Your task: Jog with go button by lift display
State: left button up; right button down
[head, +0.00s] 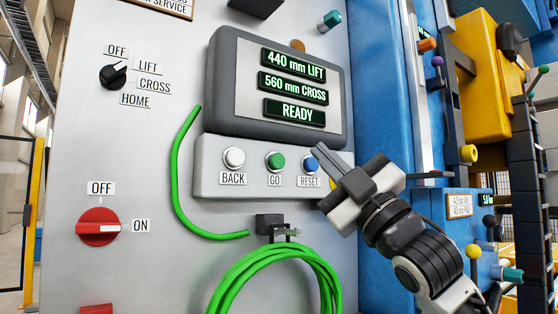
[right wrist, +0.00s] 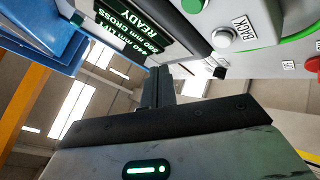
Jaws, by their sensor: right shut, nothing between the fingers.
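The lift display (head: 294,65) reads "440 mm LIFT", above "560 mm CROSS" (head: 293,88) and "READY" (head: 294,111). Below it, a button box holds the white BACK button (head: 234,157), the green GO button (head: 275,161) and the blue RESET button (head: 309,165). My right gripper (head: 318,149) is shut and empty, its tips close to RESET and right of GO. Whether it touches the box I cannot tell. The right wrist view shows its fingers (right wrist: 158,88) and the GO button (right wrist: 192,5) at the top edge. My left gripper is out of view.
A black selector knob (head: 112,77) has its mark up and right, near LIFT. Blue machinery (head: 376,80) stands close on the right.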

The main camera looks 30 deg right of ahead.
aim_at(277, 161)
pick_arm(q)
jog(key=p, duration=0.3)
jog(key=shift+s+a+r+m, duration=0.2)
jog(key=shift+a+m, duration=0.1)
pick_arm(e)
jog(key=w, duration=0.8)
jog(key=shift+a, duration=0.35)
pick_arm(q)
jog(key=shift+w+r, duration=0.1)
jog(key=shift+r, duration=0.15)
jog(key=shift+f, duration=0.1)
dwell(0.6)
pick_arm(e)
jog(key=shift+w, duration=0.15)
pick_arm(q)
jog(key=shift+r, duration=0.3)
pick_arm(e)
jog(key=shift+w, duration=0.3)
